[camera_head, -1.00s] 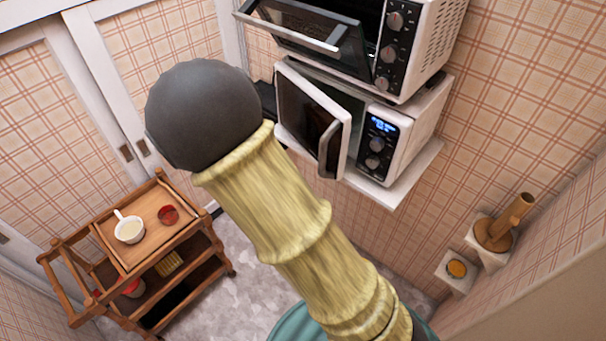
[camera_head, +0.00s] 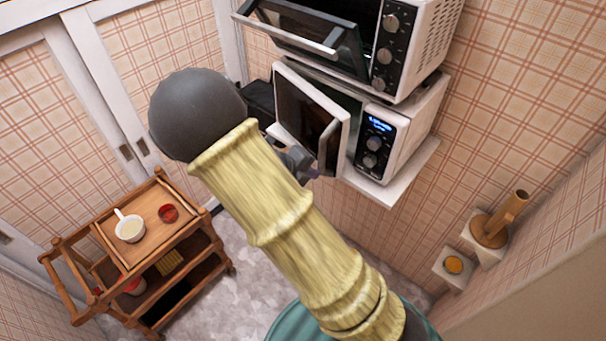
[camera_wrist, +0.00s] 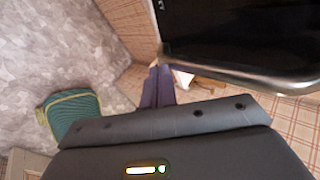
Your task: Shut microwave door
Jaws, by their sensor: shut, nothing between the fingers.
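The white microwave (camera_head: 400,133) with a lit blue display stands on a wall shelf. Its dark-windowed door (camera_head: 303,112) is partly open, swung out toward the left, with a vertical handle (camera_head: 328,146) along its free edge. In the wrist view the dark door panel (camera_wrist: 235,35) fills the upper right. My gripper (camera_head: 313,173) is at the door's lower free corner, partly hidden behind my arm. In the wrist view my gripper's fingers (camera_wrist: 158,75) are together and empty, beside the door's edge. I cannot tell whether they touch the door.
A toaster oven (camera_head: 420,45) sits above the microwave with its own door (camera_head: 310,40) hanging open. A wooden cart (camera_head: 150,255) with a white cup (camera_head: 129,228) and a red bowl (camera_head: 168,213) stands at lower left. Small shelves (camera_head: 455,267) are on the right wall.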

